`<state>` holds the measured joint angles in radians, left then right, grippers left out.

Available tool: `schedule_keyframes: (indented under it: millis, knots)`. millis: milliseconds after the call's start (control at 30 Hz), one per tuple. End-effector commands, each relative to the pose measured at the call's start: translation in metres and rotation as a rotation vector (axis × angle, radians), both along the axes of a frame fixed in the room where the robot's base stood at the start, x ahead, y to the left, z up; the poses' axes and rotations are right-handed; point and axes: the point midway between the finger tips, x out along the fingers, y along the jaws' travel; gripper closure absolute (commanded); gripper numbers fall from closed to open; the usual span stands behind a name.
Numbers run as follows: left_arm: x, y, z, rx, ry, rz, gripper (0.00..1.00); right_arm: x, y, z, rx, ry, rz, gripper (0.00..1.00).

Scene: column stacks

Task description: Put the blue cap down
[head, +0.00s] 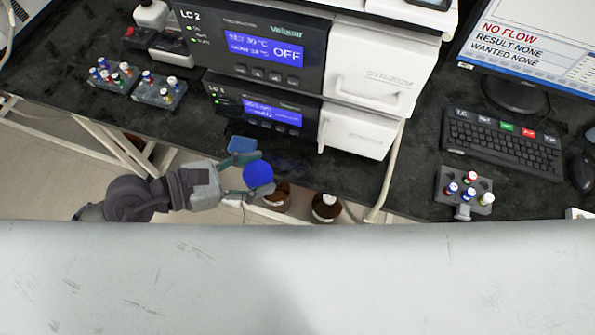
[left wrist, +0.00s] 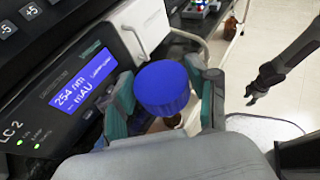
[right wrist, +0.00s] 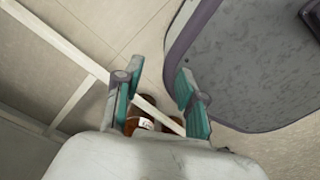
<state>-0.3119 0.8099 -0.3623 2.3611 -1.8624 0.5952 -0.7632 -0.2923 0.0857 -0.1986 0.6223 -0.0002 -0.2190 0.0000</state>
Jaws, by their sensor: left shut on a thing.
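My left gripper (head: 247,168) is shut on the blue cap (head: 258,174) in front of the dark bench's edge. In the left wrist view the ribbed blue cap (left wrist: 162,90) sits between the two green-padded fingers. My right gripper (right wrist: 162,100) shows in the right wrist view with its fingers apart and nothing between their tips. Brown bottles lie beyond and below it. In the head view one brown bottle (head: 326,207) stands below the bench edge, and another brown bottle (head: 277,198) is partly hidden behind the left gripper and cap.
The black bench (head: 330,175) carries stacked LC instruments (head: 260,85), vial racks (head: 160,90) at left, and a keyboard (head: 503,142) with another vial rack (head: 449,201) at right. A strip of bench in front of the instruments is bare. A white frame bar (right wrist: 60,35) runs near the right gripper.

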Motion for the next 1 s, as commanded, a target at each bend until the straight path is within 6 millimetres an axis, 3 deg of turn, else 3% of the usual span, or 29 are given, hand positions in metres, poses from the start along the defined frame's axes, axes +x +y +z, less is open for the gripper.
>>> schedule_keyframes:
  millis: [33,100,233,367,467,1000]
  knots:
    - [-0.023,-0.005,-0.028,0.009,0.006,-0.028,0.57,-0.006,0.006,-0.019,0.007,0.009,0.001,0.60]
    - [-0.048,-0.010,-0.043,0.007,0.004,-0.046,0.57,-0.013,0.013,-0.027,0.015,0.018,0.001,0.60]
    - [-0.081,-0.012,-0.059,0.002,0.001,-0.061,0.57,-0.017,0.018,-0.037,0.020,0.024,0.003,0.60]
    - [-0.091,-0.013,-0.063,-0.001,-0.006,-0.063,0.57,-0.015,0.013,-0.039,0.015,0.022,0.004,0.60]
    - [-0.077,-0.018,-0.061,-0.005,-0.014,-0.060,0.57,-0.012,0.006,-0.037,0.007,0.018,0.002,0.60]
    - [0.057,-0.062,-0.061,-0.004,-0.010,-0.060,0.57,-0.007,0.000,-0.027,0.000,0.009,-0.002,0.60]
